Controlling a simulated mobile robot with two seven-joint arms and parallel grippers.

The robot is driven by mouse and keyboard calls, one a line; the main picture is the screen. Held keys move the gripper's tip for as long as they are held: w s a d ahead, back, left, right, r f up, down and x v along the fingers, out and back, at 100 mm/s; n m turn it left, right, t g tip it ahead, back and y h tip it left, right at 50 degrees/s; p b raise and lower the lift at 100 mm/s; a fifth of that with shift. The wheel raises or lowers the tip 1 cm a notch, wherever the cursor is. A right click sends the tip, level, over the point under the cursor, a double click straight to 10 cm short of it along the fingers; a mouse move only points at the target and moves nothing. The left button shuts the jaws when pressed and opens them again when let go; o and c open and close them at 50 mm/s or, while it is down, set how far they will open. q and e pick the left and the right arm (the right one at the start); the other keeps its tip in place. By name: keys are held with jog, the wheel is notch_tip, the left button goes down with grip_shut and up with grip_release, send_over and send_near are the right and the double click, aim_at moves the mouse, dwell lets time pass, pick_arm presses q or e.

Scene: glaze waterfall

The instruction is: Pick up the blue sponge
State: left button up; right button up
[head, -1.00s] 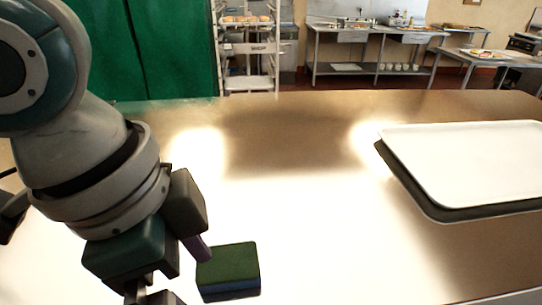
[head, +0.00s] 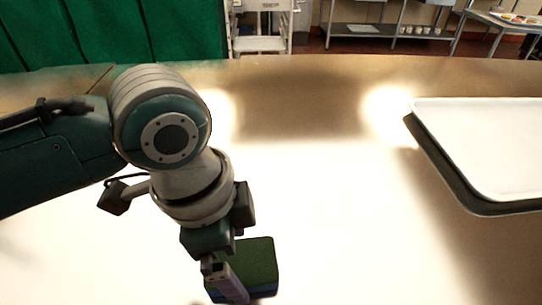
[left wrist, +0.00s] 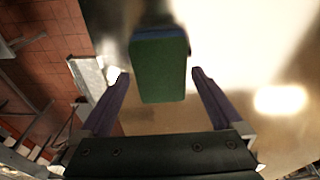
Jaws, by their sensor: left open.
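The sponge has a dark green top and a blue lower layer. In the head view the sponge (head: 262,262) lies on the bright counter at the lower middle, partly hidden behind my left gripper (head: 228,290). In the left wrist view the sponge (left wrist: 158,70) shows between and beyond the two purple fingers of my left gripper (left wrist: 160,82). The fingers are apart, with one on each side of the sponge's near end in that picture, and nothing is gripped. Whether they touch the sponge cannot be told. My right gripper is not in view.
A white tray (head: 490,140) with a dark underside sits on the counter at the right. The counter (head: 330,200) between it and the sponge is clear. A green curtain (head: 110,30) and metal shelving (head: 262,25) stand behind the counter.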

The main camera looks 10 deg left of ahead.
aim_at(238, 260)
pick_arm(q)
jog(key=shift+f, duration=0.65)
jog(key=c, duration=1.2)
jog(key=shift+o, duration=0.2)
jog(key=shift+r, duration=0.1)
notch_tip(238, 260, up, 20)
jog(key=o, duration=0.8)
jog(key=c, duration=0.7)
jog(key=shift+w, duration=0.1)
